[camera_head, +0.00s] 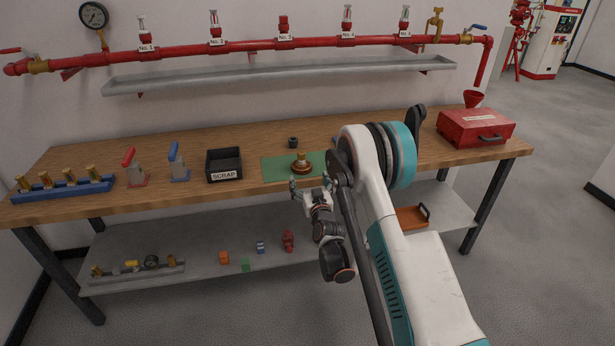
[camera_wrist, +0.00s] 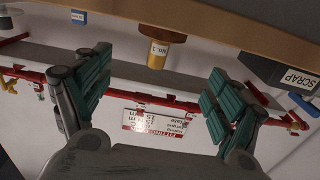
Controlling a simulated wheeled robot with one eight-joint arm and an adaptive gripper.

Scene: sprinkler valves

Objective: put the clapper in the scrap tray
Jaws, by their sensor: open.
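The black scrap tray (camera_head: 224,177), labelled SCRAP, stands on the bench left of the green mat (camera_head: 275,168); its interior shows no clear contents. A brass round fitting (camera_head: 301,166) stands on the mat. My gripper (camera_head: 312,182) is open and empty at the bench's front edge, before the fitting. Its spread fingers (camera_wrist: 158,75) show in the wrist view.
A small dark part (camera_head: 293,141) lies behind the mat. Red and blue upright tools (camera_head: 132,168) and a blue rack of brass parts (camera_head: 62,187) stand left. A red case (camera_head: 475,128) is at the right. A grey trough (camera_head: 280,75) hangs above the bench.

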